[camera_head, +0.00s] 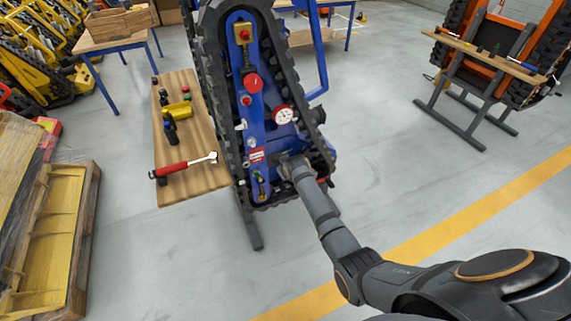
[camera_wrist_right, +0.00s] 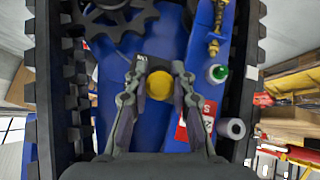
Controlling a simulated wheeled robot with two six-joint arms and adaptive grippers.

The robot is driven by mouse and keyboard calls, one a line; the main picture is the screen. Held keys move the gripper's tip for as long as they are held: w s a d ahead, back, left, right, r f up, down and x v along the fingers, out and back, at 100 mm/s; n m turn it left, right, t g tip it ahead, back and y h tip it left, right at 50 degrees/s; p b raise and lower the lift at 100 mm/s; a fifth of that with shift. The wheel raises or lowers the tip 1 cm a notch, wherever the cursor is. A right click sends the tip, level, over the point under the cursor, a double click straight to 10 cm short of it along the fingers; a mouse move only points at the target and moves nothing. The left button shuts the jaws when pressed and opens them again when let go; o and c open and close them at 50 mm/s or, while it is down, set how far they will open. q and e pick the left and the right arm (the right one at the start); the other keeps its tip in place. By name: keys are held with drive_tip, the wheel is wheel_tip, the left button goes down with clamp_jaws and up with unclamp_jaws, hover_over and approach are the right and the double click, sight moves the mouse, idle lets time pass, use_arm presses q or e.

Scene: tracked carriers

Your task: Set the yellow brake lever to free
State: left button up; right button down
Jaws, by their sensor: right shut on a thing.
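In the wrist view the yellow round knob of the brake lever (camera_wrist_right: 160,86) sits between the two fingers of my right gripper (camera_wrist_right: 160,80), which is shut on it. A black plate with small white marks lies just beyond the fingertips; its text is too small to read. In the head view my right gripper (camera_head: 289,163) reaches the lower right part of the blue tracked carrier (camera_head: 270,133) and hides the lever there. The carrier stands upright with its tracks at the sides. My left gripper is not in view.
Near the grip in the wrist view are a green knob (camera_wrist_right: 217,73), a grey cylinder (camera_wrist_right: 231,128) and a brass fitting. A white gauge (camera_head: 284,115) and red knobs (camera_head: 253,83) are on the carrier. A wooden bench (camera_head: 200,182) with tools stands left.

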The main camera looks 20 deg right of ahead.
drive_tip(key=shift+w+r+p, duration=0.4)
drive_tip(key=shift+r, duration=0.35)
drive_tip(key=shift+w+r, duration=0.1)
drive_tip(key=c, duration=1.4)
unclamp_jaws()
drive_tip(key=shift+o, duration=1.4)
drive_tip(key=shift+f, duration=0.25)
drive_tip(key=shift+s+r, duration=0.2)
drive_tip(key=shift+s, duration=0.25)
drive_tip(key=v, duration=1.1)
drive_tip(key=shift+s, duration=0.15)
drive_tip(key=shift+r, duration=0.15)
